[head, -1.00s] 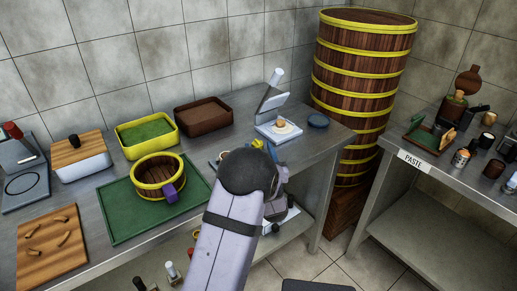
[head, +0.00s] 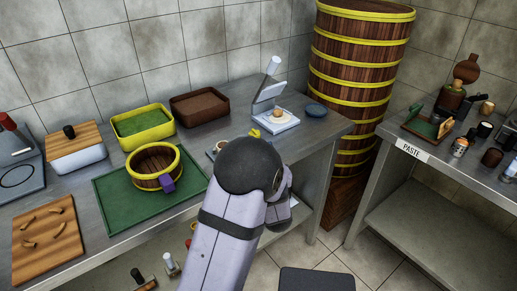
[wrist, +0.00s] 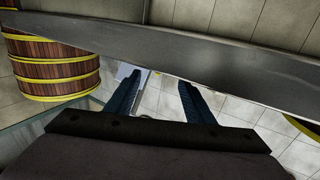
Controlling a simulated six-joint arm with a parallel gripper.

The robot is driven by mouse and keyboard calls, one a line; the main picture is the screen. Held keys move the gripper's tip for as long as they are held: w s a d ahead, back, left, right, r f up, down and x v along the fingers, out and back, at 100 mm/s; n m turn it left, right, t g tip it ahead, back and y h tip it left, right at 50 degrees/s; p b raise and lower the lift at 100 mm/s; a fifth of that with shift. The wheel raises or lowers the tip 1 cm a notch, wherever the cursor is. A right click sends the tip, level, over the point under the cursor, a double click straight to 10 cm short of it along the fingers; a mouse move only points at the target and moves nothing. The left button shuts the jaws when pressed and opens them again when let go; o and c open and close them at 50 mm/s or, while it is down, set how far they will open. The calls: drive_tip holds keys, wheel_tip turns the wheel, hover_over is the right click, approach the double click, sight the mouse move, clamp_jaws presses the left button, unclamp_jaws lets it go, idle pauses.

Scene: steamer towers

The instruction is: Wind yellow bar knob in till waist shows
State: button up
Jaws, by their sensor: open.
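A small yellow piece (head: 254,133), which may be the bar knob, shows just above my arm's dark joint in the head view. What it is fixed to is mostly hidden behind my arm, so I cannot tell its depth or any waist. In the wrist view my gripper (wrist: 158,86) is open, with two dark blue fingers apart and nothing between them. A metal table edge (wrist: 190,48) crosses the view beyond the fingers. The knob cannot be made out in the wrist view. In the head view the fingers are hidden by my arm.
A yellow-banded steamer tower (head: 357,75) rises behind. A small wooden tub (head: 150,180) sits on a green mat (head: 112,205). A side table (head: 430,180) bears a PASTE label.

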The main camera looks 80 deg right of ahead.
drive_tip(key=shift+s+a+f+b, duration=0.15)
drive_tip(key=shift+f+b, duration=0.15)
drive_tip(key=shift+b, duration=0.2)
drive_tip(key=shift+a+b, duration=0.3)
drive_tip(key=shift+b, duration=0.3)
drive_tip(key=shift+r, duration=0.15)
drive_tip(key=shift+p+x, duration=0.3)
drive_tip(key=shift+x, duration=0.5)
drive_tip(key=shift+p+x, duration=0.3)
drive_tip(key=shift+x, duration=2.65)
drive_tip(key=c, duration=1)
drive_tip(key=shift+c, duration=0.2)
